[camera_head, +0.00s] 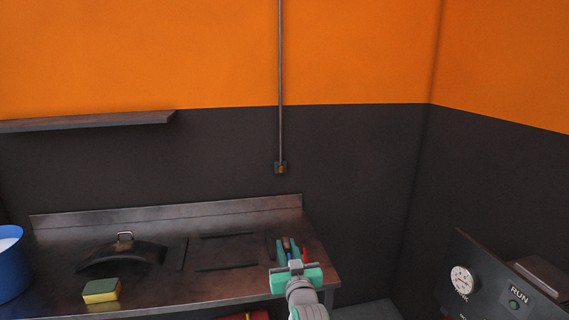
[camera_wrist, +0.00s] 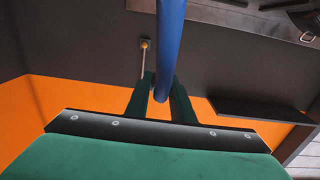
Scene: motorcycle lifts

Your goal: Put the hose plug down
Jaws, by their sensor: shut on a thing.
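My gripper (camera_head: 291,255) is at the right end of the metal workbench (camera_head: 215,285) in the head view. In the wrist view my gripper (camera_wrist: 160,95) has its two dark green fingers closed on a long blue round thing (camera_wrist: 171,40), which I take to be the hose plug. It runs from between the fingers to the top edge of that view, so its far end is out of sight. In the head view small blue and red bits show between the fingers. I cannot tell whether the held thing touches the bench.
A dark curved piece with a metal handle (camera_head: 121,258), a yellow-green sponge (camera_head: 101,290) and a blue bucket (camera_head: 11,272) are on the left. Dark slots mark the bench's middle. A wall shelf (camera_head: 90,121) is above. A gauge panel (camera_head: 490,285) stands at right.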

